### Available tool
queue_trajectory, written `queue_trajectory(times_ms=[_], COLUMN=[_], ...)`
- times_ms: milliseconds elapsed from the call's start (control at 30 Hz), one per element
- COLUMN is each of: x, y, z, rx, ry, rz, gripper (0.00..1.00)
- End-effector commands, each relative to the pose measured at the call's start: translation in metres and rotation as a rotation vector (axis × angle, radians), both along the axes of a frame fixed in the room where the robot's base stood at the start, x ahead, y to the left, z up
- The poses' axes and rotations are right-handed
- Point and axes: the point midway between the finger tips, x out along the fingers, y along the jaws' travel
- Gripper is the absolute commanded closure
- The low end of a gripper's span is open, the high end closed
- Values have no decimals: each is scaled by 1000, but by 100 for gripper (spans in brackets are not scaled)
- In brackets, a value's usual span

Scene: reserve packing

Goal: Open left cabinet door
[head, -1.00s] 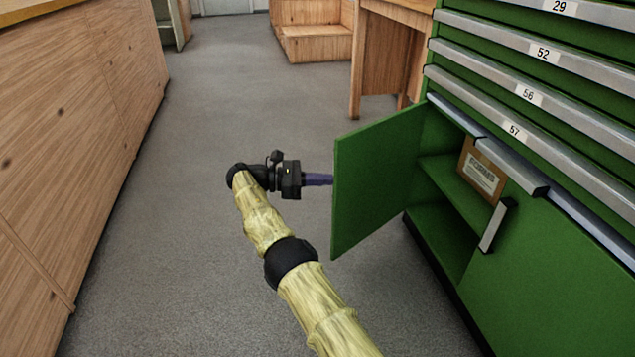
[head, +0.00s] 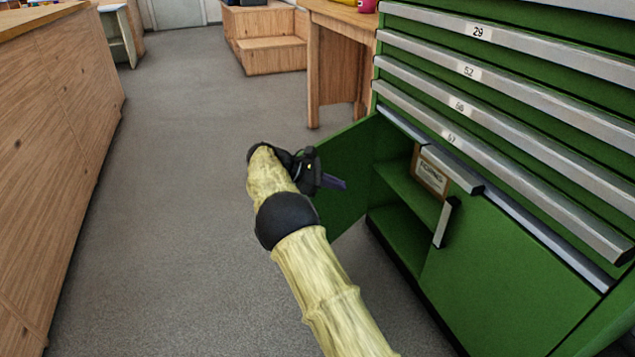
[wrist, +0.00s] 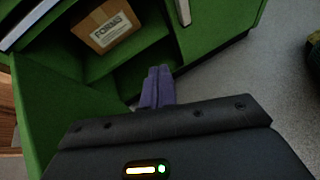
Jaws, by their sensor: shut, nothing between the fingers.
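The left cabinet door (head: 346,205) is green and stands swung out, away from the cabinet front. Behind it the left compartment shows a shelf (head: 408,184). In the wrist view the door (wrist: 62,108) stands on the left. My gripper (head: 343,185), with purple fingers, is shut and empty. In the head view it overlaps the door's inner face; I cannot tell whether it touches it. In the wrist view the shut fingers (wrist: 157,75) point toward the open compartment. My arm hides part of the door.
A cardboard box (head: 430,173) stands in the compartment, also in the wrist view (wrist: 104,25). The right door (head: 510,285) is shut, with a pale handle (head: 445,222). Drawers (head: 500,95) sit above. A wooden counter (head: 60,150) runs along the left, with clear floor (head: 185,180) between.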

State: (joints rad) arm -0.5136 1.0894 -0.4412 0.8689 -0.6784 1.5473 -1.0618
Motion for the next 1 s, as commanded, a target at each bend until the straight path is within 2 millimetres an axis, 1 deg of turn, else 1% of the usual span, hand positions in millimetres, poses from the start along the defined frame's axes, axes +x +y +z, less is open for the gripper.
queue_trajectory(times_ms=[33, 133, 200, 267, 400, 467, 500, 667, 867, 967, 1000], x=[-5, -18, -30, -42, -75, -91, -102, -149, -214, -248, -262], y=[-13, -36, -49, -57, -69, -72, -73, -71, -61, -56, -53], z=[13, 23, 29, 33, 46, 52, 57, 76, 104, 119, 124], rx=[44, 158, 246, 319, 481, 547, 590, 749, 912, 975, 997], ry=[-16, -68, -112, -150, -248, -293, -322, -449, -613, -700, -735], rz=[-23, -79, -124, -166, -278, -331, -368, -528, -746, -862, -910], gripper=[100, 100, 100, 100, 100, 100, 100, 100, 100, 100, 100])
